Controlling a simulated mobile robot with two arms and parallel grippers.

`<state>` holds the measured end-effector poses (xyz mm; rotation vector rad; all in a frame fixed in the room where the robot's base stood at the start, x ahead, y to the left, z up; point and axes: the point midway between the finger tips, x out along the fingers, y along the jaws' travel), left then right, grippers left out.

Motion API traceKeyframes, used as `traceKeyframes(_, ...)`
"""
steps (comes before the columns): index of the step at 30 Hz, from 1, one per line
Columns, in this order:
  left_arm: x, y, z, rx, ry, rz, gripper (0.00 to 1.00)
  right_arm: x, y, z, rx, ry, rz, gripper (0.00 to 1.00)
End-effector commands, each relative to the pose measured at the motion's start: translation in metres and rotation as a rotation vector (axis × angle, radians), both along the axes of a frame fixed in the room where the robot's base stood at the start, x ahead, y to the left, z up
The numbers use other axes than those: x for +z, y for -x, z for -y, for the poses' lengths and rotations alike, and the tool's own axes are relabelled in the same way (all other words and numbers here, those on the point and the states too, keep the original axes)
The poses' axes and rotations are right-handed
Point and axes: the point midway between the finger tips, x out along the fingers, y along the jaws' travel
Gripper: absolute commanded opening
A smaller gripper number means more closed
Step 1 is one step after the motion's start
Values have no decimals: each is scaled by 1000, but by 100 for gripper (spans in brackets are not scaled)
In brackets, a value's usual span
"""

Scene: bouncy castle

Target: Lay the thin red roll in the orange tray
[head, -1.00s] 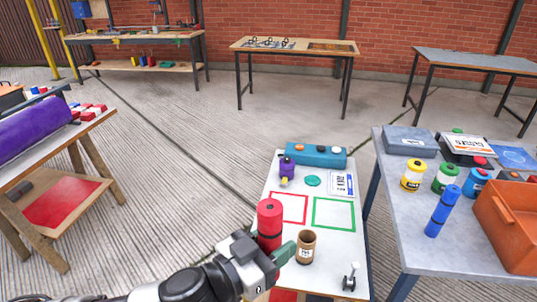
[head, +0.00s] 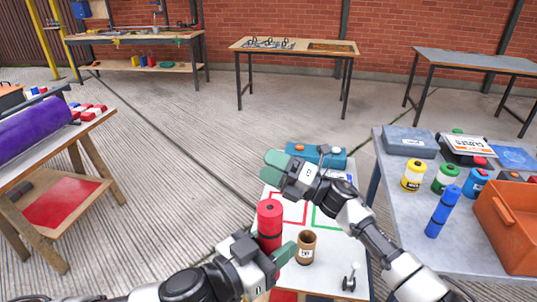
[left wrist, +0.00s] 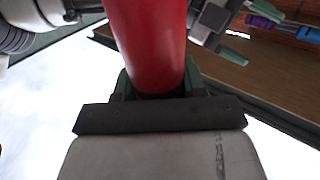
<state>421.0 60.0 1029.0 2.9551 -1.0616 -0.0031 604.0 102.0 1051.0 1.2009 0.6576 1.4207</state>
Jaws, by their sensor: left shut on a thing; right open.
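The red roll (head: 269,215) stands upright near the left edge of the small white-topped table, with a dark band around its lower part. My left gripper (head: 277,255) is shut on the roll low down. The roll fills the upper middle of the left wrist view (left wrist: 150,40), between the green fingers. The orange tray (head: 508,235), deep-walled, is on the grey table at the right, cut off by the picture edge. My right gripper (head: 272,167) is open and empty above the far left part of the white table, beyond the roll.
A brown pot (head: 306,247) stands just right of my left gripper. A teal box (head: 325,152) lies at the white table's far edge.

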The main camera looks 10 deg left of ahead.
Motion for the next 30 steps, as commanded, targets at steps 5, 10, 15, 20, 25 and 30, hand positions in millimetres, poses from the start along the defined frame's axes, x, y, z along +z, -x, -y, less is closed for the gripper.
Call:
traceKeyframes(5,0,0,0,0,1,1,14,85,59,-37,259,143,476,71)
traceKeyframes(10,0,0,0,0,1,1,14,125,122,-51,529,324,924,71)
traceKeyframes(15,0,0,0,0,1,1,14,139,167,-43,811,549,1323,71)
traceKeyframes(20,0,0,0,0,1,1,14,145,188,-18,1080,795,1614,71)
traceKeyframes(25,0,0,0,0,1,1,14,154,193,10,1311,1026,1781,71)
traceKeyframes(30,0,0,0,0,1,1,14,162,193,27,1433,1158,1839,71)
